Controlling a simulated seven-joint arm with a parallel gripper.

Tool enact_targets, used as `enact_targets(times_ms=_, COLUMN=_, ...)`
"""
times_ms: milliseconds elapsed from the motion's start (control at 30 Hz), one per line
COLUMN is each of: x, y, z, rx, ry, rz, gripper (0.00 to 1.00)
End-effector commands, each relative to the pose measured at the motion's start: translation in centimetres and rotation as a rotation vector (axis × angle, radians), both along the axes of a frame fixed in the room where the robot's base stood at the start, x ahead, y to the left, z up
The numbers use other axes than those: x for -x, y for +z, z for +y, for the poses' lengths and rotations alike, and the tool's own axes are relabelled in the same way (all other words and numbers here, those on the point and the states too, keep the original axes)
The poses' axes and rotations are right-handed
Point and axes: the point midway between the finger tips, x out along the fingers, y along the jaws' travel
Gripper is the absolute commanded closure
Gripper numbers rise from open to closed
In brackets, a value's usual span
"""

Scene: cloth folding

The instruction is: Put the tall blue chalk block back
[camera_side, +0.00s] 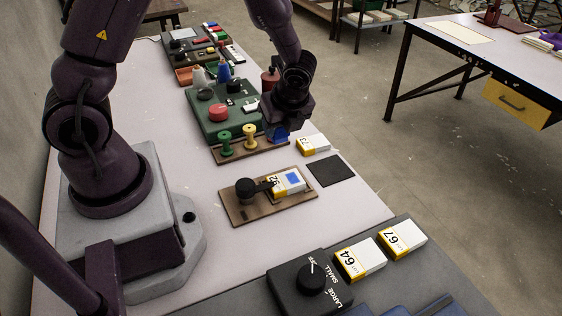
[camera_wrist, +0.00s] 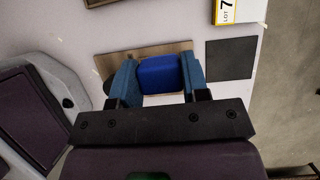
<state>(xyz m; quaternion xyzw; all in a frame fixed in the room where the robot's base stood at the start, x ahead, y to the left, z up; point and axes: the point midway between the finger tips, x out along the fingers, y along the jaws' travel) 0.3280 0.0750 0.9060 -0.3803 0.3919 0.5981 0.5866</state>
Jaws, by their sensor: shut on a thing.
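A blue chalk block (camera_wrist: 160,74) sits between the two fingers of my gripper (camera_wrist: 160,84) in the wrist view. The gripper is shut on it. In the side view my gripper (camera_side: 280,133) points down near the right end of a brown wooden rack (camera_side: 222,160). The rack carries a green spool-shaped piece (camera_side: 225,144) and a yellow one (camera_side: 250,138). Only a small part of the block shows below the gripper in the side view. I cannot tell whether its bottom touches the rack, because the gripper hides it.
A green board (camera_side: 210,133) with a red knob lies behind the rack. In front are a wooden base with a black clamp (camera_side: 246,188), a white-yellow box (camera_side: 289,182), and a dark mat (camera_side: 331,170). Another box (camera_side: 313,145) lies right. A black dial box (camera_side: 311,285) stands at the front.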

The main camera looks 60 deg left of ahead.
Motion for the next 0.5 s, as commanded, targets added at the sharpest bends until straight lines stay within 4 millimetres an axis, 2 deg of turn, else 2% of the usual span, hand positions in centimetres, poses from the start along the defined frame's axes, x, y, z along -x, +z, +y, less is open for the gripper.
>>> enact_targets(times_ms=100, x=1.0, y=-1.0, z=2.8, rx=-0.009, ry=0.032, rz=0.009, gripper=0.80)
enact_targets(times_ms=233, x=1.6, y=-1.7, z=4.9, rx=-0.003, ry=0.034, rz=-0.001, gripper=0.80)
enact_targets(times_ms=500, x=1.2, y=-5.4, z=5.0, rx=0.019, ry=-0.008, rz=-0.016, gripper=0.80)
